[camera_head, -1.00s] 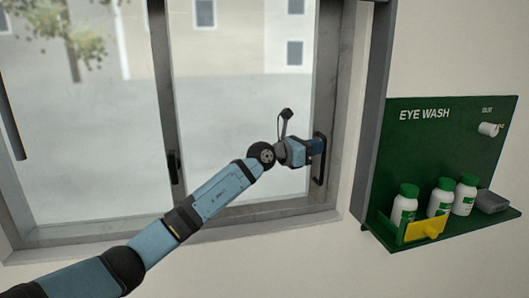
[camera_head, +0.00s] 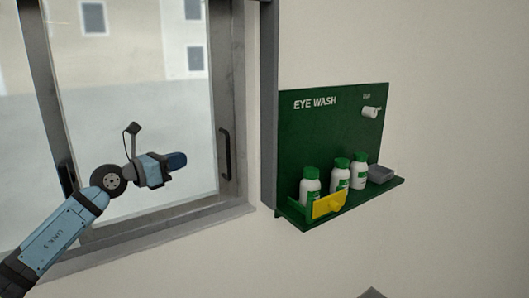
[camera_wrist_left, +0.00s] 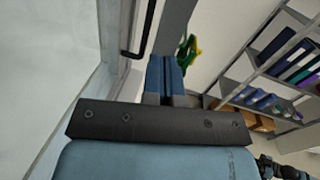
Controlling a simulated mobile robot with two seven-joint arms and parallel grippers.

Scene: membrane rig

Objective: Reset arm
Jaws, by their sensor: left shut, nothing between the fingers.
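My left gripper (camera_head: 177,160) is in front of the window pane in the head view, to the left of the black window handle (camera_head: 225,154) and apart from it. Its blue fingers are together with nothing between them. In the left wrist view the shut fingers (camera_wrist_left: 164,75) point up the picture, with the black handle (camera_wrist_left: 140,30) beyond them. My left arm (camera_head: 68,228) comes in from the lower left. My right gripper does not show.
A green eye wash station (camera_head: 335,130) hangs on the wall right of the window. Its shelf holds white bottles (camera_head: 340,176) with green caps, a yellow latch piece (camera_head: 329,204) and a grey box (camera_head: 381,173). Shelves with binders (camera_wrist_left: 285,65) show in the left wrist view.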

